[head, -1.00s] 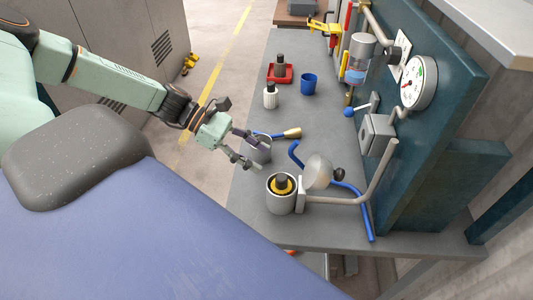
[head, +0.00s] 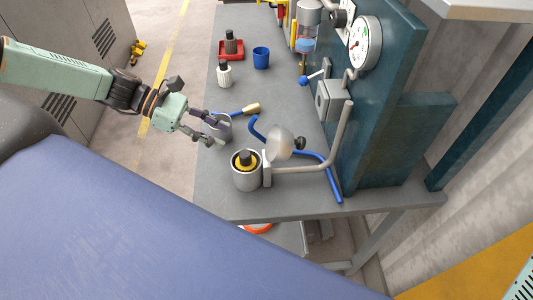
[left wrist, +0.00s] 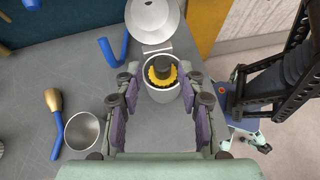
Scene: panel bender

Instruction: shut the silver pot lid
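The silver pot (head: 246,182) stands upright on the grey bench, with a dark-topped, yellow-ringed piece (left wrist: 161,69) inside. Its round silver lid (head: 281,145) has a dark knob and stands swung open beside the pot, toward the teal panel; it also shows at the top of the left wrist view (left wrist: 152,17). My left gripper (head: 223,131) is open and empty, short of the pot in the head view. In the left wrist view its two fingers (left wrist: 160,112) are spread wide, with the pot between and beyond their tips. My right gripper does not show.
A bent blue pipe (head: 331,181) and a grey bar (head: 340,135) are by the lid. A blue cup (head: 261,58) and red tray (head: 231,56) stand farther back.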

